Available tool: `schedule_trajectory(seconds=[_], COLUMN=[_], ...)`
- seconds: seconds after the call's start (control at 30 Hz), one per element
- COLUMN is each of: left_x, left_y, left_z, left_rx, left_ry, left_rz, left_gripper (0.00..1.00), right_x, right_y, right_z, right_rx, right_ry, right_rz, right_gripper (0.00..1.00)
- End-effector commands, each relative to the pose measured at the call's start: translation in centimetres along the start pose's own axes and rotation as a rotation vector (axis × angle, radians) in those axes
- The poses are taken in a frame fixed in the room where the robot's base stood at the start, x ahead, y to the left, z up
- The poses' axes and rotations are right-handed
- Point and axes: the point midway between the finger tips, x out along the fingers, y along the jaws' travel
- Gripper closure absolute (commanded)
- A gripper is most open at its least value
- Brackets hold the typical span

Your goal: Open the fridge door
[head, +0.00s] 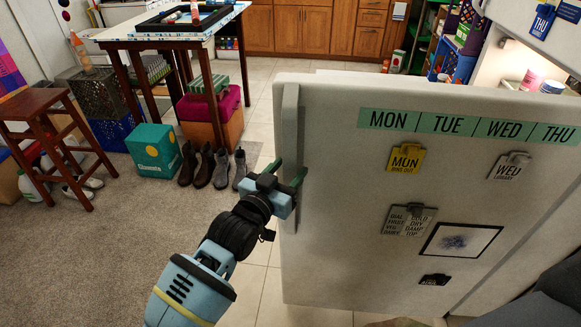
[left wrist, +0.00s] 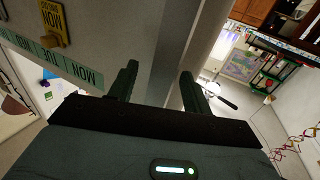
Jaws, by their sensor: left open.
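The white fridge door (head: 340,200) takes up the right half of the head view, with a green weekday strip, clipped notes and a framed picture on its face. A pale vertical handle (head: 290,115) runs along its left edge. My left gripper (head: 286,174) is at the lower part of this handle, its fingers open, one on each side of it. In the left wrist view, the two dark green fingers (left wrist: 158,88) stand apart with the pale handle (left wrist: 184,60) between them. I cannot tell whether either finger touches it. My right gripper is not in view.
Behind the door's top edge, a lit white recess holds a pink jar (head: 531,80). Shoes (head: 205,166), a teal box (head: 154,150) and a wooden stool (head: 50,140) stand to the left. Carpet (head: 90,260) in front of the stool is clear.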

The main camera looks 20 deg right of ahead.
Motion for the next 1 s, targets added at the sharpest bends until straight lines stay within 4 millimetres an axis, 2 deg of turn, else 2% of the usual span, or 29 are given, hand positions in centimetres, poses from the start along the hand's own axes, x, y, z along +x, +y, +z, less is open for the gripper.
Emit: schedule_trajectory(seconds=[0.2, 0.43, 0.6, 1.0], left_x=[-3.2, -5.5, -6.2, -6.2], left_y=[0.1, 0.1, 0.2, 0.2], left_z=[-0.1, -0.1, -0.1, -0.1], left_rx=[0.0, 0.0, 0.0, 0.0], left_ry=[0.001, 0.001, 0.0, 0.0], left_rz=[0.001, 0.002, 0.002, 0.002], left_gripper=[0.51, 0.51, 0.51, 0.51], right_x=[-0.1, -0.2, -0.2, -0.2], right_y=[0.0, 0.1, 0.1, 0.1], right_z=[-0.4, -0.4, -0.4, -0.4], right_rx=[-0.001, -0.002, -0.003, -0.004], right_ry=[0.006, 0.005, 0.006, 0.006], right_rz=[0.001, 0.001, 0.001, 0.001], right_gripper=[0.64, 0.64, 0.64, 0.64])
